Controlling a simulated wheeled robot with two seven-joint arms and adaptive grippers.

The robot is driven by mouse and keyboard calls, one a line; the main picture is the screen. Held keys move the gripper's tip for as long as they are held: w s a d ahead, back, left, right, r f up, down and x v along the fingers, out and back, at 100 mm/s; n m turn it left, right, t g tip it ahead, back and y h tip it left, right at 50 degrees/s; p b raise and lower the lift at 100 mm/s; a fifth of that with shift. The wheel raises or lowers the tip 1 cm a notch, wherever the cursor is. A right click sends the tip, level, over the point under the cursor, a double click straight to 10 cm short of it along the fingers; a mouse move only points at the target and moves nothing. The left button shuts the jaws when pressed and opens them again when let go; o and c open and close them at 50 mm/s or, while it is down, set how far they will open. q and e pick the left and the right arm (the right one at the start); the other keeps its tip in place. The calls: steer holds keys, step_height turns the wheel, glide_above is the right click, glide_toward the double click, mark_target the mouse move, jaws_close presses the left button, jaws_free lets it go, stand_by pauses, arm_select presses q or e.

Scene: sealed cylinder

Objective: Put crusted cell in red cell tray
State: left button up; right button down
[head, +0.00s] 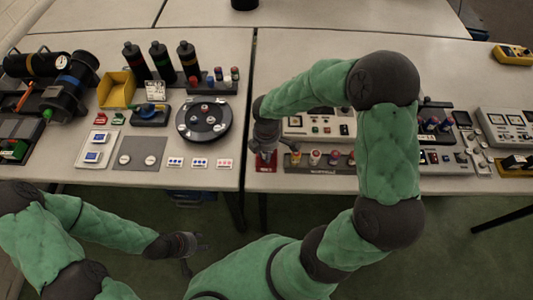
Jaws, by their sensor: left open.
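A small red tray (262,168) lies near the front edge of the right table, partly hidden by my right gripper. My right gripper (266,150) points down right over it; its fingertips are too small and dark to tell their opening or whether they hold a cell. Beside the tray on the right, a dark rack (322,170) holds several small cells with coloured tops, including a whitish-orange one (315,157). I cannot tell which cell is crusted. My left gripper (194,256) is open and empty, low in front of the left table, away from the cells.
A round dark turntable (204,120), several black bottles (160,62) and a yellow bin (116,90) stand on the left table. Instrument panels (305,128) stand behind the rack. My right arm hides part of the right table. A gap separates the tables.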

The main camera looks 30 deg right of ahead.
steer(key=shift+f, duration=0.1)
steer(key=c, duration=0.9)
jaws_free()
step_height(320, 180, up, 12)
steer(key=p, duration=0.4)
steer(key=shift+r, duration=0.2)
